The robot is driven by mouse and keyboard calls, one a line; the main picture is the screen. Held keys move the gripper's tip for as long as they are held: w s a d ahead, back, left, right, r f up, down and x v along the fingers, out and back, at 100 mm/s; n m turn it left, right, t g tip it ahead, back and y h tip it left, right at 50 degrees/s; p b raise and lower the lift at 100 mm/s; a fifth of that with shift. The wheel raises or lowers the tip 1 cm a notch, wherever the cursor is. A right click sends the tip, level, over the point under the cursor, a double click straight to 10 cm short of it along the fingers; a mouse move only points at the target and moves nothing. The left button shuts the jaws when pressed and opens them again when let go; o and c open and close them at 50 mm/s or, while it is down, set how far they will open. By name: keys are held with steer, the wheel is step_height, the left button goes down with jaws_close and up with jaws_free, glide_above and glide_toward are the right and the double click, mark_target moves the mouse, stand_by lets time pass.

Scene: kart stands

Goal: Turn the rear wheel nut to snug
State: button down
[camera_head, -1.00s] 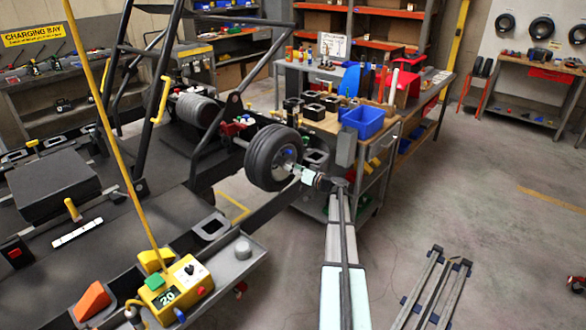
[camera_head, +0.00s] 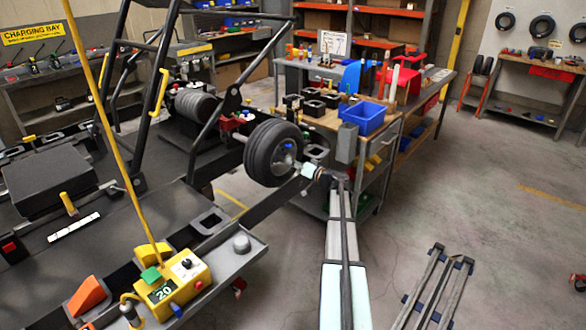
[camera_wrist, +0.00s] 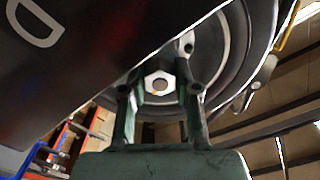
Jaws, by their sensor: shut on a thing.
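The rear wheel (camera_head: 262,155) is a black tyre with a light hub, mounted on the kart's side. It fills much of the upper wrist view (camera_wrist: 236,80). The rear wheel nut (camera_wrist: 160,83) is a pale hexagon with a dark round centre, between my fingers. My gripper (camera_wrist: 160,98) has two dark green fingers, one on each side of the nut, and is shut on it. In the head view my gripper (camera_head: 303,170) reaches the hub from the right; the nut cannot be made out there.
A dark panel with a pale letter D (camera_wrist: 60,50) covers the wrist view's upper left. A yellow control box (camera_head: 180,282) reading 20 sits on the kart's near tray. A workbench with a blue bin (camera_head: 364,118) stands behind the wheel.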

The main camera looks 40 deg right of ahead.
steer(key=shift+w+r+m+b, duration=0.1)
steer(key=shift+r+m+b, duration=0.1)
steer(key=shift+m, duration=3.6)
steer(key=shift+s+r+m+b, duration=0.1)
steer(key=shift+r+m+b, duration=0.1)
steer(key=shift+m, duration=3.6)
steer(key=shift+w+r+m+b, duration=0.1)
steer(key=shift+m+b, duration=0.1)
steer(key=shift+m, duration=3.6)
steer(key=c, duration=0.8)
jaws_free()
steer(key=shift+c, duration=0.2)
steer(key=shift+f, duration=0.1)
